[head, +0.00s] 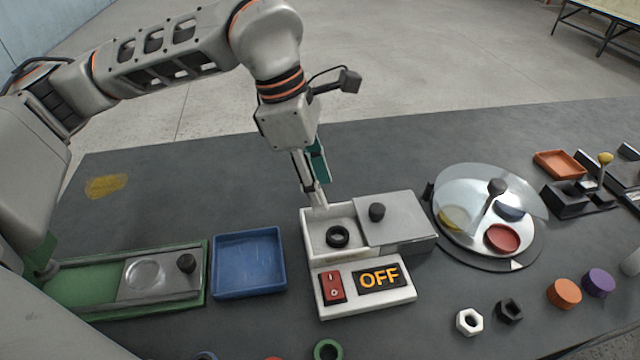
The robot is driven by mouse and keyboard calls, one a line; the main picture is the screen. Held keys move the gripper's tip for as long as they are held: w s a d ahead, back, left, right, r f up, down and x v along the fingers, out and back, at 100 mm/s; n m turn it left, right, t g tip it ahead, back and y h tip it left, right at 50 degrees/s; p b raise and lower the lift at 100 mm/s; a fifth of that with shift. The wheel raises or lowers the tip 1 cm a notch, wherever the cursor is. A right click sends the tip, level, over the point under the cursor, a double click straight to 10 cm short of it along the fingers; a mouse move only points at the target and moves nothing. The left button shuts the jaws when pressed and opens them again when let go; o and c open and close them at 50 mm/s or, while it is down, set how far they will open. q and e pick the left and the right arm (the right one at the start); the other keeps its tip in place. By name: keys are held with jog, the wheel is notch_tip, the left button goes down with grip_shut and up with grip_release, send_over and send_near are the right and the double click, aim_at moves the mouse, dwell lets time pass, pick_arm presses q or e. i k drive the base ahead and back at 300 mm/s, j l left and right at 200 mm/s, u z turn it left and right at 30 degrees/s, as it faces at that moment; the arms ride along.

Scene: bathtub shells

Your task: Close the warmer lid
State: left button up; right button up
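The warmer is a white box (307,238) in the middle of the table. Its grey sliding lid (405,218), with a black knob (377,211), covers the right part and leaves the left compartment uncovered. A black ring (338,236) lies in that compartment. On the front, a red switch (332,286) sits beside a display reading OFF (379,278). My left gripper (319,203) points down at the back left of the warmer's opening, left of the knob and apart from it. Its fingers are seen edge-on, so their opening is unclear. My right gripper is not in view.
A round turntable with a clear dome (490,205) is close on the right. Nuts and coloured discs lie at front right. The table behind the warmer is clear.

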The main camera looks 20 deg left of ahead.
aim_at(395, 217)
jog(key=k+l, duration=0.25)
jog(key=k, duration=0.2)
jog(key=k+l, duration=0.25)
jog(key=k, duration=0.25)
jog(key=k+l, duration=0.25)
jog(key=k, duration=0.2)
